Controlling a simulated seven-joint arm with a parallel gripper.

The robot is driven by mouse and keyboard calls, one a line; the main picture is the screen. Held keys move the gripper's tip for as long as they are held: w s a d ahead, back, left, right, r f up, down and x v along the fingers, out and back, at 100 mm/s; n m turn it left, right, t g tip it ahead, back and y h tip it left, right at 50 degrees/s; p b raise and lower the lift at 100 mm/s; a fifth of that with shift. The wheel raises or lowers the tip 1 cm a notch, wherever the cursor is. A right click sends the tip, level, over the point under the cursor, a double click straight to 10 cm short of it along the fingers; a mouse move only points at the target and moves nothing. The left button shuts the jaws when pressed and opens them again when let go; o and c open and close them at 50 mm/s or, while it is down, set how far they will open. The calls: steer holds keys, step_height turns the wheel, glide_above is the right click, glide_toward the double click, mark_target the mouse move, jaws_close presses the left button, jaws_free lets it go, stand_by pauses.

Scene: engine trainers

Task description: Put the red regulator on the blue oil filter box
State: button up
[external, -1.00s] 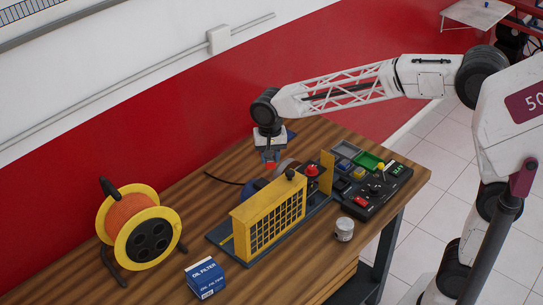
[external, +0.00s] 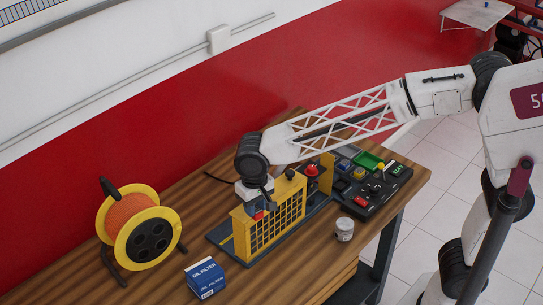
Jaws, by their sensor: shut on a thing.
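The blue oil filter box (external: 206,279) sits on the wooden bench at the front, with white "OIL FILTER" lettering. My gripper (external: 260,209) is over the yellow-grilled engine trainer (external: 270,225), behind and to the right of the box. It is shut on the red regulator (external: 259,215), of which only a small red patch shows between the fingers. The regulator is apart from the box. The wrist and fingers hide much of it.
An orange cable reel (external: 143,230) with a yellow rim stands to the left. A black tray of small parts (external: 372,195) lies to the right, with a small can (external: 344,229) in front. A red knob (external: 312,170) stands on the trainer. Bare bench surrounds the box.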

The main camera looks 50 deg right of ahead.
steer(key=s+a+n, duration=0.2)
steer(key=s+a, duration=0.3)
step_height(320, 180, down, 11)
steer(key=shift+a, duration=0.15)
stand_by(0.4)
glide_above(201, 274)
steer(key=shift+s+f, duration=0.1)
steer(key=shift+f, duration=0.7)
stand_by(0.3)
steer(key=shift+f, duration=1.75)
steer(key=shift+f, duration=0.1)
